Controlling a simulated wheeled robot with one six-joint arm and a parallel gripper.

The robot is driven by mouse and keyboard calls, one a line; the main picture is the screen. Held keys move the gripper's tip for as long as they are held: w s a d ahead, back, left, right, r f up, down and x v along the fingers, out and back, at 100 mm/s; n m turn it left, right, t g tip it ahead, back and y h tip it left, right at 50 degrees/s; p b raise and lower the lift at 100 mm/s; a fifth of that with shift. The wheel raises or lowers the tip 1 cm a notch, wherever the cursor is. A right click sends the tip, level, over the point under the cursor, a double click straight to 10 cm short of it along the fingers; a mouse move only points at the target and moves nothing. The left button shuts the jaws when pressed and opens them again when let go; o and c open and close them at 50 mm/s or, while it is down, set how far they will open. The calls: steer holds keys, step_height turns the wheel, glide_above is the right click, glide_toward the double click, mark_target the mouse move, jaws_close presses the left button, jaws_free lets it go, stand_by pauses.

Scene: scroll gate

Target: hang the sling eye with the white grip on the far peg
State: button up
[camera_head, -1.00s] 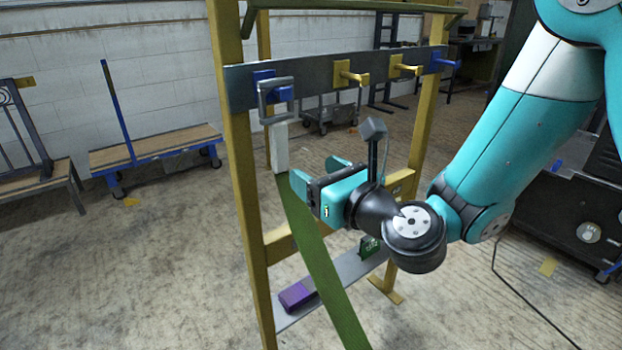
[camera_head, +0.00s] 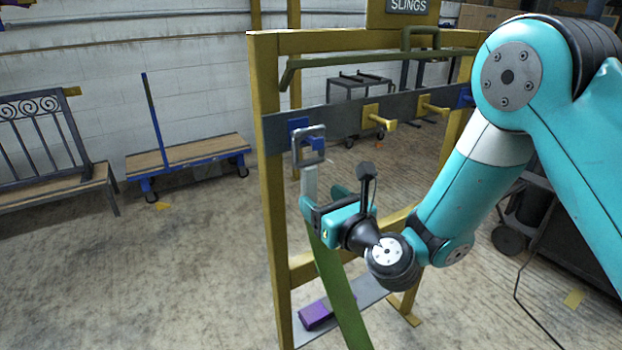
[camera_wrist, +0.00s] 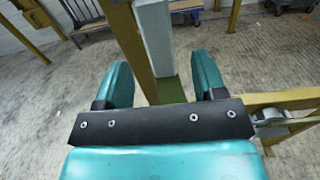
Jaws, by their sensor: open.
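The sling eye (camera_head: 295,147) is a grey rectangular metal loop at the left blue peg (camera_head: 312,142), seemingly hanging on it. Its white grip (camera_head: 309,183) hangs upright below, and a green strap (camera_head: 338,290) runs down from it. My gripper (camera_head: 322,197) is open, at the grip's lower end. In the wrist view the grip (camera_wrist: 156,40) and the strap's top (camera_wrist: 171,91) show between the two teal fingers (camera_wrist: 162,62), with gaps either side. At the rail's right end another blue peg (camera_head: 465,96) is partly hidden by my arm.
Two yellow pegs, one nearer (camera_head: 377,117) and one farther right (camera_head: 430,106), stick out from the grey rail (camera_head: 345,117) between the blue ones. A yellow post (camera_head: 272,200) stands left of the strap. A purple block (camera_head: 316,314) sits on the low shelf.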

mark_target(312, 184)
steer(key=shift+p+x, duration=2)
steer(key=shift+p, duration=1.8)
steer(key=shift+w+a+r+p, duration=0.1)
steer(key=shift+w+a+p, duration=0.1)
steer(key=shift+p, duration=0.55)
steer(key=shift+w, duration=0.1)
steer(key=c, duration=1.1)
steer(key=shift+r+p, duration=0.1)
steer(key=shift+p, duration=0.3)
steer(key=shift+r+p, duration=0.65)
steer(key=shift+p, duration=0.05)
steer(key=shift+d+f+b, duration=0.1)
steer(key=shift+f+b, duration=0.05)
steer(key=shift+b, duration=0.7)
